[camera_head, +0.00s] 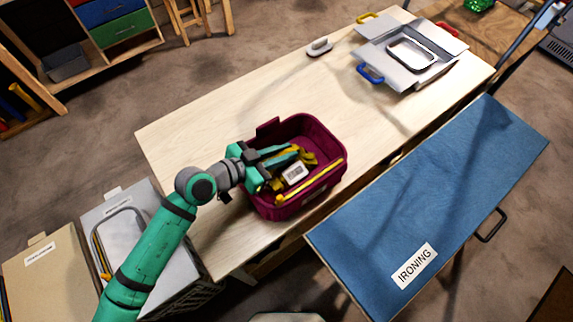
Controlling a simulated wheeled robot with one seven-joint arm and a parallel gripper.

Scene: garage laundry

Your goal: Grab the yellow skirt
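A maroon basket (332,148) stands on the pale wooden table. Yellow material (308,158) lies inside it, partly hidden by my gripper. A yellow strip (310,185) runs along the basket's near side. I cannot tell which of these yellow parts is the skirt, or whether they are one piece. My green and grey gripper (285,162) reaches into the basket from the left, over the yellow material. A small white object (295,173) shows beside the fingers. The fingertips are too small and crowded to show whether they hold anything.
A blue ironing board (430,200) stands at the right, near the table (215,115). A grey tray-like container (410,55) and a small iron-like object (320,47) sit toward the table's far end. Lidded bins (140,235) stand at lower left. The table's left part is clear.

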